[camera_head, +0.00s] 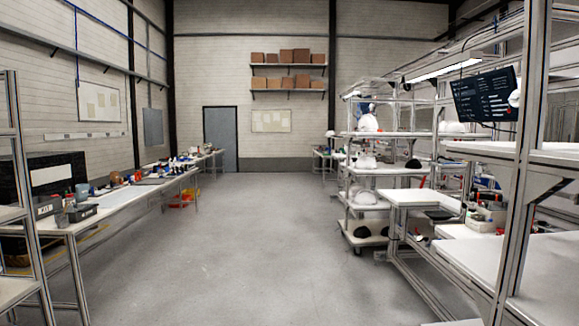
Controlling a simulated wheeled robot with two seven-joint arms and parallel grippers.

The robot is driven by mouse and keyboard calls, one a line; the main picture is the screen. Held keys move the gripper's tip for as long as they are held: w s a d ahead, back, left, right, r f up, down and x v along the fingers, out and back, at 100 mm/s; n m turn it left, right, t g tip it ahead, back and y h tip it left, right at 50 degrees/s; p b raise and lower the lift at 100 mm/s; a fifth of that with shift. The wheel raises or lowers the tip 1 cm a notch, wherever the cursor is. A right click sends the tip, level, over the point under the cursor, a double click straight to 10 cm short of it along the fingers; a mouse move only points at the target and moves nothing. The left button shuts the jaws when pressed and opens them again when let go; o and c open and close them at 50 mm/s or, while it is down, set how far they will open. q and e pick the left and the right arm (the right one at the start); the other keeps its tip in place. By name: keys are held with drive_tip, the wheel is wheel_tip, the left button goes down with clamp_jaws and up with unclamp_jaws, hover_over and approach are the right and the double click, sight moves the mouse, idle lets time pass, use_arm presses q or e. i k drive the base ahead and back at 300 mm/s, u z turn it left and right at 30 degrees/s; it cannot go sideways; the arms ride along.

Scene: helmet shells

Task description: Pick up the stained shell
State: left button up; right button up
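Several white helmet shells sit on a multi-level shelf cart (372,171) right of the middle. One white shell (366,161) is on a middle shelf and another white shell (364,196) is on the shelf below. A dark rounded shell (361,232) is on the lowest level, and a smaller dark one (413,163) is on the middle shelf. They are too small and far away to tell which shell is stained. Neither of my grippers shows in this view.
A wide grey floor aisle (250,235) is clear through the middle. A long workbench (115,203) with tools runs along the left. Red and yellow bins (182,199) lie on the floor by the left bench.

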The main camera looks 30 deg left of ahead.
sight(364, 162)
drive_tip(key=u, duration=1)
drive_tip(key=i, duration=2.05)
drive_tip(key=u, duration=0.45)
drive_tip(key=i, duration=4.65)
drive_tip(key=z, duration=0.5)
drive_tip(key=i, duration=1.5)
drive_tip(key=z, duration=2)
drive_tip(key=i, duration=1.25)
drive_tip(key=z, duration=0.75)
drive_tip(key=i, duration=0.3)
drive_tip(key=z, duration=0.1)
